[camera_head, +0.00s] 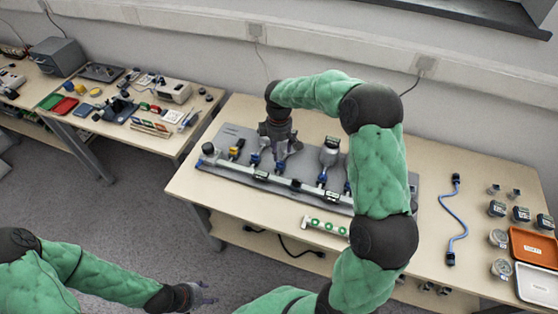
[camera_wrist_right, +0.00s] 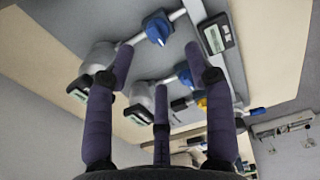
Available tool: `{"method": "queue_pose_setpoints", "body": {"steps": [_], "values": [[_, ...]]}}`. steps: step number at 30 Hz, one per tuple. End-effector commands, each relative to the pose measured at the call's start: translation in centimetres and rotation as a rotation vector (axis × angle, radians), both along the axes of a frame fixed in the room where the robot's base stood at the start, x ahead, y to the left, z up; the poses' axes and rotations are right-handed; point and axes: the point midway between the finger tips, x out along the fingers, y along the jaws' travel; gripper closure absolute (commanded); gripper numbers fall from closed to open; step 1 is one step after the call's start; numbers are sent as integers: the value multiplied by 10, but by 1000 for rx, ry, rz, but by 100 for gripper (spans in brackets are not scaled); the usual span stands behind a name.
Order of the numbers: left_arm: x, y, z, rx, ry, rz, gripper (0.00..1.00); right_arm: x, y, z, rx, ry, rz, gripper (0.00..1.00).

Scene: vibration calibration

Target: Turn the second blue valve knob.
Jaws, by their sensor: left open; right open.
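A grey panel (camera_head: 308,150) on the right-hand table carries a white pipe line with several blue valve knobs. A first knob (camera_head: 254,160) shows at the left; a second blue knob (camera_head: 281,166) sits just below my right gripper (camera_head: 281,148). The right gripper is open, fingers pointing down, above the panel. In the right wrist view its spread fingers (camera_wrist_right: 160,60) frame a blue knob (camera_wrist_right: 185,76), with another blue knob (camera_wrist_right: 157,30) beyond. Contact cannot be told. My left gripper (camera_head: 200,293) is open and empty, low over the floor, away from the table.
Gauges (camera_head: 330,150) and small displays (camera_head: 261,175) stand beside the valves. My right arm hides the panel's right part. A green-dotted strip (camera_head: 326,225), a blue cable (camera_head: 453,215), jars (camera_head: 499,238) and an orange tray (camera_head: 535,246) lie on the table. Another cluttered table stands left.

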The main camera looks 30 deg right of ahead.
Motion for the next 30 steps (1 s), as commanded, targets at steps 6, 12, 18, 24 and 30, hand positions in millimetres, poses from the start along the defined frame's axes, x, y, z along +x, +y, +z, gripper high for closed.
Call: {"method": "queue_pose_setpoints", "body": {"steps": [6,12,18,24,30], "values": [[0,0,-17,0,-1,0,46,0,0,-43,0,1,0,46],[0,0,-24,0,-1,0,46,0,0,-63,0,0,0,46],[0,0,-25,0,-1,-1,46,0,0,-69,0,0,0,46],[1,0,-25,0,-1,-1,46,0,0,-69,0,0,0,46],[1,0,-25,0,-1,0,46,0,0,-69,1,-1,0,97]]}}
